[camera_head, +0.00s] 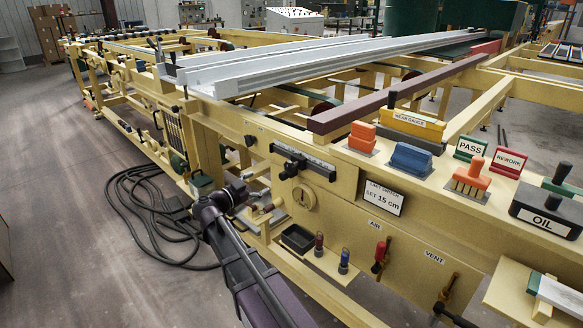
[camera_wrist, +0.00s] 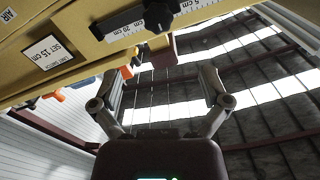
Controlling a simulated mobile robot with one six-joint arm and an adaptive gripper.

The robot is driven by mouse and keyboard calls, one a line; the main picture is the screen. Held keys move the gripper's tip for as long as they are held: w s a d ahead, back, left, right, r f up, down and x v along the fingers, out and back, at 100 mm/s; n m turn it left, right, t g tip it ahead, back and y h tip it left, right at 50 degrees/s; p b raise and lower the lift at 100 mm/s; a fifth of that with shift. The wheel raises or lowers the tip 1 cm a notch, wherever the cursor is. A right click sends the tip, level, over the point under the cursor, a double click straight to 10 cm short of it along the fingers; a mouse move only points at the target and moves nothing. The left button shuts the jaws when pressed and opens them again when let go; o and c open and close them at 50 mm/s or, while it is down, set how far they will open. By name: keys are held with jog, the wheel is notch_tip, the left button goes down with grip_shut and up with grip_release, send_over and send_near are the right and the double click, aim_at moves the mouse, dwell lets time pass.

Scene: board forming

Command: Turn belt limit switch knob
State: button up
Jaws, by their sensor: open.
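The belt limit switch knob (camera_head: 290,170) is black and sits on a pale graduated scale (camera_head: 318,162) on the cream side panel. In the wrist view the knob (camera_wrist: 158,14) is at the top centre, against the scale (camera_wrist: 120,25). Its exact reading is too small to tell. A label (camera_head: 384,198) reads limit switch, set 15 cm; it also shows in the wrist view (camera_wrist: 48,50). My gripper (camera_wrist: 160,77) is open and empty, its two fingers spread apart and clear of the knob. In the head view my arm's end is low and left of the knob.
A red air valve (camera_head: 381,254) is to the right. Coiled black cables (camera_head: 150,215) lie on the floor at left.

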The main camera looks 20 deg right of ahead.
aim_at(287, 168)
jog(key=x, duration=1.3)
jog(key=shift+w+d, duration=0.1)
jog(key=shift+d, duration=0.25)
jog(key=c, duration=1.1)
jog(key=shift+d, duration=0.35)
jog(key=shift+c, duration=0.2)
jog(key=shift+a, duration=0.35)
